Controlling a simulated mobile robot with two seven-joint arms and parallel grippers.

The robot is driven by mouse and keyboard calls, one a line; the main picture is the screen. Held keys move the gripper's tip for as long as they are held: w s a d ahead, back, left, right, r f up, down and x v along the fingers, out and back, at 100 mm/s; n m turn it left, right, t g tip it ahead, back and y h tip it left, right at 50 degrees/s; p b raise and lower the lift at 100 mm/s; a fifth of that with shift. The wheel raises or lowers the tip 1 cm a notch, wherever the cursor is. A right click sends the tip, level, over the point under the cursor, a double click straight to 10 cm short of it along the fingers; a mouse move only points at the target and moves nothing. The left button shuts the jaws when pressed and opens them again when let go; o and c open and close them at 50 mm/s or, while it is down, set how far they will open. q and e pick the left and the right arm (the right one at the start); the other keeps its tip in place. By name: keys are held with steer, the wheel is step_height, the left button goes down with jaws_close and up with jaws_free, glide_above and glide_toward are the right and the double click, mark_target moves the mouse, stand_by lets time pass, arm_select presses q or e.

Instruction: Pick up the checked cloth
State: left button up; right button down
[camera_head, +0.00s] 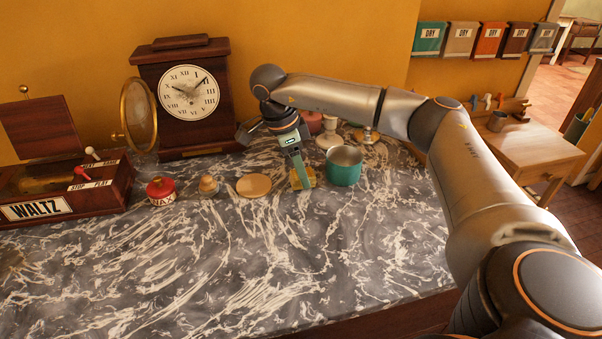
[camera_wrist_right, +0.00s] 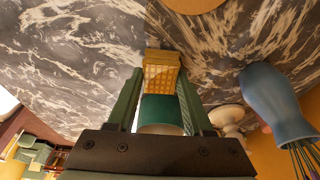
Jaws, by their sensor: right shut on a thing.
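The checked cloth (camera_head: 308,172) is a small yellow folded piece on the marble top, left of the teal pot. In the right wrist view the cloth (camera_wrist_right: 161,70) shows its yellow check between the fingertips. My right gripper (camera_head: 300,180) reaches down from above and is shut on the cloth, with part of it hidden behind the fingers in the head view. The right gripper (camera_wrist_right: 160,76) has one finger on either side of it in the wrist view. I cannot tell whether the cloth is clear of the marble. My left gripper is not in view.
The teal pot (camera_head: 344,167) stands close on the right. A round wooden disc (camera_head: 254,186), a small wooden item (camera_head: 208,185) and a red jar (camera_head: 161,191) are to the left. A clock (camera_head: 187,95) stands behind. A blue vase (camera_wrist_right: 275,100) is near the gripper. The front marble is clear.

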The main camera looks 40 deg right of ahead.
steer(key=v, duration=0.3)
steer(key=shift+s+a+r, duration=0.15)
steer(key=shift+s+r, duration=0.2)
steer(key=shift+r, duration=0.05)
steer(key=s+a+r+p, duration=0.2)
steer(key=s+a+r, duration=0.3)
steer(key=a+r, duration=0.3)
steer(key=a, duration=0.4)
steer(key=shift+r, duration=0.4)
steer(key=shift+s, duration=0.1)
